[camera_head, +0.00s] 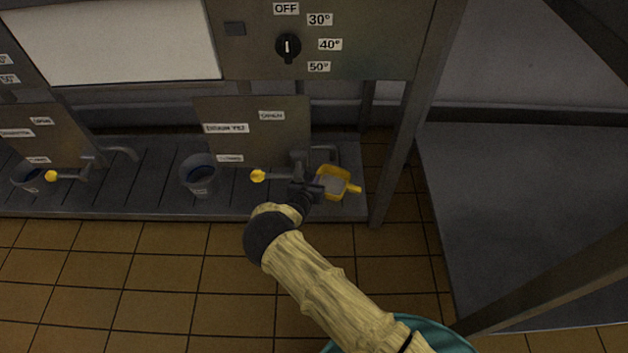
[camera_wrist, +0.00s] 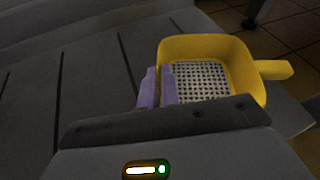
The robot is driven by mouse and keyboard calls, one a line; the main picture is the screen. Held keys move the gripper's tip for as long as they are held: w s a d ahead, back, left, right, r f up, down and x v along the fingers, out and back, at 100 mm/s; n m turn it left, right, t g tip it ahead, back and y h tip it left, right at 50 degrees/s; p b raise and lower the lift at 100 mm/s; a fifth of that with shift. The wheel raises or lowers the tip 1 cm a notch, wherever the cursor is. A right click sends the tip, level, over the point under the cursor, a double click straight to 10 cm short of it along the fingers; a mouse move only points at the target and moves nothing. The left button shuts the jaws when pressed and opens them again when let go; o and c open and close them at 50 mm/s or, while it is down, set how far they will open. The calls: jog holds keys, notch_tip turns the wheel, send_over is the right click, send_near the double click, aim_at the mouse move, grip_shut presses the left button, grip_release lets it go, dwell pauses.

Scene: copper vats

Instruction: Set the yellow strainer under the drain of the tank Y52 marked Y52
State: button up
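The yellow strainer (camera_head: 332,184), square with a mesh bottom and short handle, is at the right end of the grey slatted ledge (camera_head: 345,208). In the head view it lies just below and beside the curved grey drain pipe (camera_head: 328,152) of the tank plate (camera_head: 262,143), whose label seems to read Y52. The strainer also fills the upper right of the wrist view (camera_wrist: 250,75). My gripper (camera_head: 314,189) is at the strainer's left wall. Its purple fingers (camera_wrist: 158,88) stand close together on both sides of that wall. I cannot tell whether the strainer touches the ledge.
A yellow-handled valve lever (camera_head: 258,176) sticks out left of my gripper. A grey bucket (camera_head: 199,175) stands on the ledge further left. A steel post (camera_head: 403,130) rises just right of the strainer. Tiled floor (camera_head: 150,270) is open in front.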

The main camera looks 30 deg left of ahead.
jog(key=o, duration=0.4)
jog(key=shift+r, duration=0.1)
jog(key=shift+s+r+p, duration=0.3)
jog(key=shift+s+p, duration=0.1)
jog(key=shift+p, duration=0.1)
jog(key=p+v, duration=0.7)
jog(key=v, duration=0.3)
jog(key=shift+s+r+p, duration=0.15)
jog(key=shift+p, duration=0.2)
jog(key=shift+s+d, duration=0.15)
jog(key=shift+s, duration=0.25)
